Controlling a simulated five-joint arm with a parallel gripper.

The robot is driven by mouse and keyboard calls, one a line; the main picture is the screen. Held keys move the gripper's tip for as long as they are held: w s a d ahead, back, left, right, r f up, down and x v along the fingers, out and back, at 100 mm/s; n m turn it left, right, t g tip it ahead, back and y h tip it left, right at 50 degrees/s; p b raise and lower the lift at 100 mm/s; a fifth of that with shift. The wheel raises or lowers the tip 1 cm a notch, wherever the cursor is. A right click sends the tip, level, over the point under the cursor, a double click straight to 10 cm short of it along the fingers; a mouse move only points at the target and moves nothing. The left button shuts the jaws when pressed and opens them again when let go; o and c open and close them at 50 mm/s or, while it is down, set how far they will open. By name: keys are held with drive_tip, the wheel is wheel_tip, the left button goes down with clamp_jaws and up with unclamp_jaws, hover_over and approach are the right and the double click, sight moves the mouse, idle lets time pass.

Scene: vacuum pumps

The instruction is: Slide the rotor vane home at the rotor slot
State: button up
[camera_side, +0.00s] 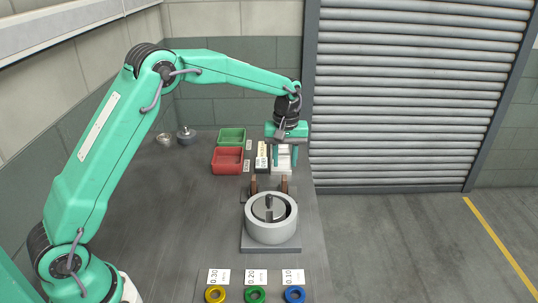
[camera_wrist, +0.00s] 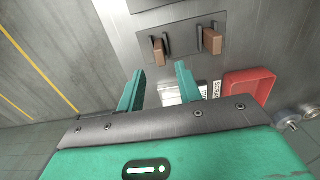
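The round grey pump housing (camera_side: 258,232) stands on a flat grey base, with a lighter rotor disc and a dark upright piece in its middle. The rotor slot is too small to make out. Two brown upright blocks, a left one (camera_side: 253,185) and a right one (camera_side: 284,186), stand behind the housing; they also show in the wrist view as one block (camera_wrist: 158,50) and another (camera_wrist: 211,40) on dark plates. I cannot tell whether either is the rotor vane. My gripper (camera_side: 284,163) is open above the bench behind these blocks, its fingers (camera_wrist: 158,80) apart with nothing visibly held.
A white block (camera_side: 281,158) is below my gripper, beside a dark labelled box (camera_side: 262,157). A red bin (camera_side: 227,167) and a green bin (camera_side: 231,142) stand left. Yellow (camera_side: 215,295), green (camera_side: 255,295) and blue (camera_side: 294,295) rings lie at the front.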

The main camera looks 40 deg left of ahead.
drive_tip(key=s+r+m+t, duration=0.3)
drive_tip(key=s+r+m, duration=0.1)
drive_tip(key=s+r, duration=1)
drive_tip(key=s+m+t, duration=0.2)
drive_tip(key=s+m, duration=0.3)
drive_tip(key=s, duration=1.4)
drive_tip(key=shift+a+f+t, duration=0.3)
drive_tip(key=shift+a, duration=0.1)
drive_tip(key=shift+o, duration=0.5)
drive_tip(key=shift+s, duration=0.1)
